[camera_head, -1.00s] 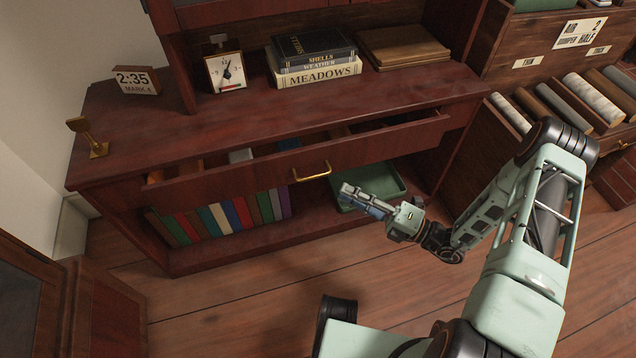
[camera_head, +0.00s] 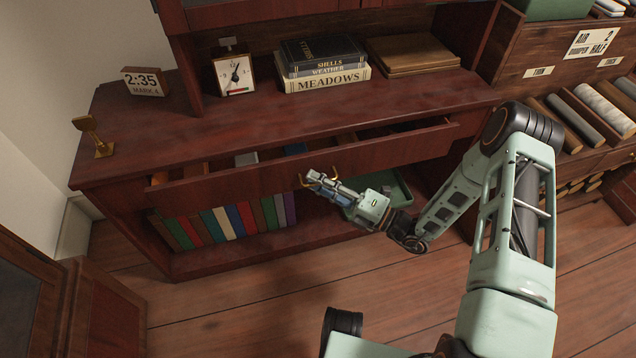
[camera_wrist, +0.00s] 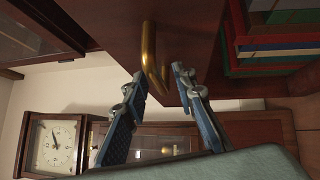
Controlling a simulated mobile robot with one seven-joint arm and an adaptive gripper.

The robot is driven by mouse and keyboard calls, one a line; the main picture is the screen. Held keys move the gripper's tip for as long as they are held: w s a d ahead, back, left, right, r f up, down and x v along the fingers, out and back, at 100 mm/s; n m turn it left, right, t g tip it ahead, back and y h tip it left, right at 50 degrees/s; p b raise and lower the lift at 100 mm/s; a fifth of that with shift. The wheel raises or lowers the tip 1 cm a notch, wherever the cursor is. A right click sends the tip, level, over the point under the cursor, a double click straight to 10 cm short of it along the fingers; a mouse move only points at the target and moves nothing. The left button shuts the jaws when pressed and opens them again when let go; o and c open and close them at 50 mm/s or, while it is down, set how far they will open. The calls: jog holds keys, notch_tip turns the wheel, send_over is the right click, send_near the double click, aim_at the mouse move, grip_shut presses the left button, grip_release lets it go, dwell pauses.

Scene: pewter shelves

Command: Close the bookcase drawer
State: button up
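The dark red-brown bookcase drawer (camera_head: 230,186) is pulled out below the bookcase top (camera_head: 250,130); small items show inside it. Its front also shows in the wrist view (camera_wrist: 190,40). The brass handle (camera_wrist: 150,55) stands out from that front, and in the head view it is partly hidden by my gripper (camera_head: 312,180). In the wrist view my gripper (camera_wrist: 158,88) is open, with its two blue-padded fingers apart. The handle's bend lies just ahead of and between the fingertips. I cannot tell whether they touch it.
Books (camera_head: 235,219) and a green tray (camera_head: 395,190) sit on the shelf under the drawer. Wooden floor (camera_head: 240,305) in front is clear.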

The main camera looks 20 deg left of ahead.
grip_shut()
dwell(0.3)
jog(key=w+a, duration=0.1)
jog(key=w, duration=0.1)
jog(key=w+a+b, duration=0.1)
jog(key=shift+w+a, duration=0.15)
jog(key=shift+w, duration=0.25)
jog(key=shift+w+r, duration=0.1)
grip_release()
jog(key=v, duration=1.2)
